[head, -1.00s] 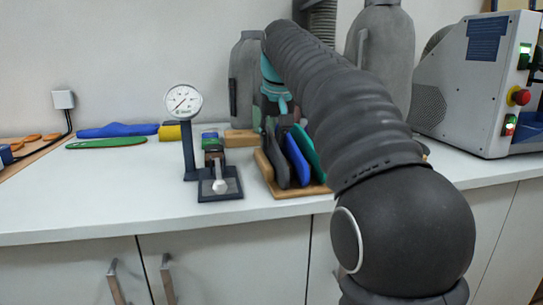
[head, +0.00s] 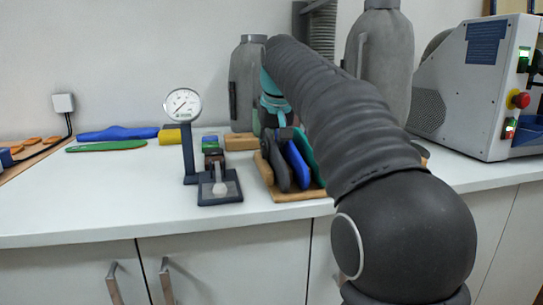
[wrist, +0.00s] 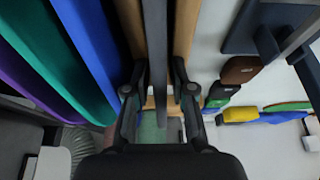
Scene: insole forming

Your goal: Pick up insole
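Several insoles stand on edge in a wooden rack (head: 300,196) in the head view. They include a dark grey insole (head: 278,168), a blue insole (head: 297,166) and a green insole (head: 316,172) partly behind my arm. In the wrist view, my gripper (wrist: 160,70) points down with its fingers apart. The grey insole (wrist: 155,25) stands edge-on between the fingers, with a visible gap on the right finger's side. The blue insole (wrist: 92,45) is close to the left finger, and the green insole (wrist: 55,60) lies beyond it. Finger contact is unclear.
A dial gauge on a stand (head: 183,106) is left of the rack. Bottles (head: 247,85) stand behind it. Flat blue (head: 118,133) and green (head: 107,146) insoles lie at left. A grey machine (head: 465,90) stands at right. The front counter is clear.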

